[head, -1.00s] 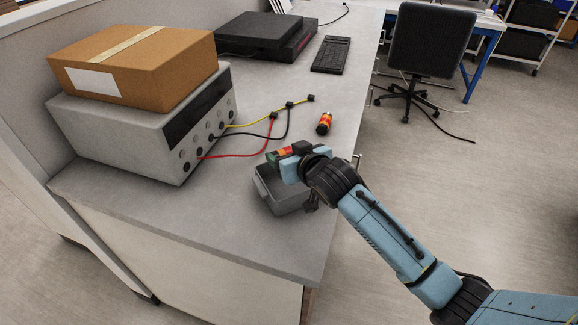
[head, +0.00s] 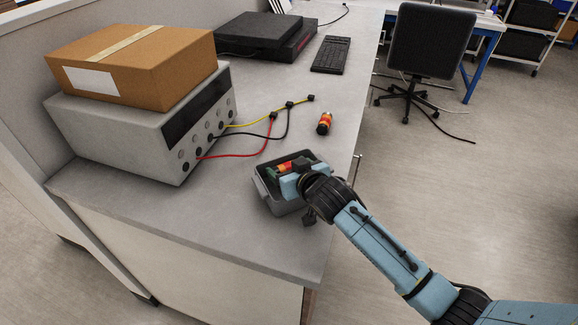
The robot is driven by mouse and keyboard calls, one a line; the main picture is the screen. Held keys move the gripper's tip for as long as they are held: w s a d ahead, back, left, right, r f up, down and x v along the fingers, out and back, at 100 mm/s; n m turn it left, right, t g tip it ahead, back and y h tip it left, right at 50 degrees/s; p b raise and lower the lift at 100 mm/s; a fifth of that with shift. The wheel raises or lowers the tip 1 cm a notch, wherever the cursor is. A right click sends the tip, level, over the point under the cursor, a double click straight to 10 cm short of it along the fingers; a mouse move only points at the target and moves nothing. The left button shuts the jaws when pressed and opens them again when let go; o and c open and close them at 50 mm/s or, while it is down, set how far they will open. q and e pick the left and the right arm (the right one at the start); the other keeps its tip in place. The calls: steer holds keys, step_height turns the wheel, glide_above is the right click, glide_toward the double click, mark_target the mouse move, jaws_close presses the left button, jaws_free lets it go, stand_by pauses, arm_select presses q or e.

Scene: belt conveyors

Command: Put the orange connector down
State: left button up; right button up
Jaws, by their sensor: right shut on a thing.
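My right gripper (head: 284,173) is shut on a red-orange connector (head: 285,166) with a darker end. It holds the connector low, at or just inside the opening of a small grey open box (head: 273,203) on the bench. My gripper and wrist hide part of the box and of the connector, so I cannot tell whether the connector touches the box floor. A second orange-and-red connector (head: 324,123) with a black end lies loose on the bench behind the box. My left gripper is not in view.
A grey instrument (head: 150,140) with a cardboard box (head: 135,65) on top stands at the left. Red, black and yellow leads (head: 240,152) run from it across the bench. A keyboard (head: 331,55) and black equipment (head: 262,36) are farther back. The front bench surface (head: 200,215) is clear.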

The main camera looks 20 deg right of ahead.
steer(key=o, duration=1)
steer(key=shift+f, duration=0.1)
steer(key=shift+r, duration=0.4)
steer(key=v, duration=0.6)
steer(key=p+v, duration=0.1)
steer(key=v, duration=0.5)
steer(key=shift+r, duration=0.3)
